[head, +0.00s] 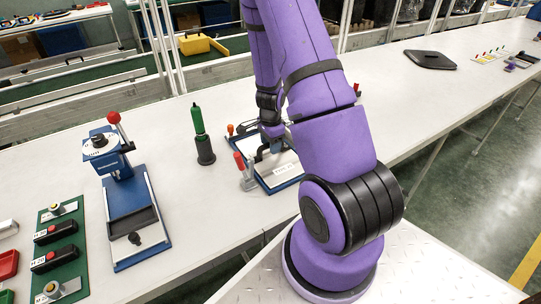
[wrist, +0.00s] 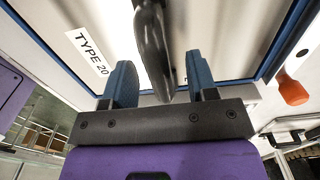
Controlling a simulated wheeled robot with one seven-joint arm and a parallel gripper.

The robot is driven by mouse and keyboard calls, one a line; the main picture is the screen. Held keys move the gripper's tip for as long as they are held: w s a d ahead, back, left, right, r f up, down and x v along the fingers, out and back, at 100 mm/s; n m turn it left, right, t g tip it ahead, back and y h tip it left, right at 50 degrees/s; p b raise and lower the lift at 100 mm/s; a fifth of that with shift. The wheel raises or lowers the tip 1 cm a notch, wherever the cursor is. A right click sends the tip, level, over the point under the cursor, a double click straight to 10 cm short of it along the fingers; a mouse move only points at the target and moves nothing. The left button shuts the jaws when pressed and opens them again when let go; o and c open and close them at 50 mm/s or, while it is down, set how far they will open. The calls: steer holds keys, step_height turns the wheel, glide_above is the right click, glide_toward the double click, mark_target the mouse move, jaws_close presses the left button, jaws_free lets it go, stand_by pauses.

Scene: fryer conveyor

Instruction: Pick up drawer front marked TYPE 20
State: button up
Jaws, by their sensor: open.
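The drawer front marked TYPE 20 (wrist: 100,25) is a pale panel with a blue border and a white label. In the head view the drawer front (head: 283,181) lies on the long table, partly hidden by my arm. A dark curved handle (wrist: 152,30) stands out from it. My gripper (wrist: 160,64) is open, with one blue finger on each side of the handle in the picture and visible gaps between. I cannot tell whether the fingers touch the panel. In the head view my gripper (head: 269,138) is over the panel's far side, mostly hidden by my arm.
Clamps with a red handle (head: 239,161) and an orange handle (wrist: 293,88) stand at the panel's edges. A green-handled tool (head: 199,122) stands upright to the left. Farther left are a blue press (head: 108,152) and a green board (head: 58,235).

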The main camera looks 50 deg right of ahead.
steer(key=shift+f, duration=0.25)
jaws_close()
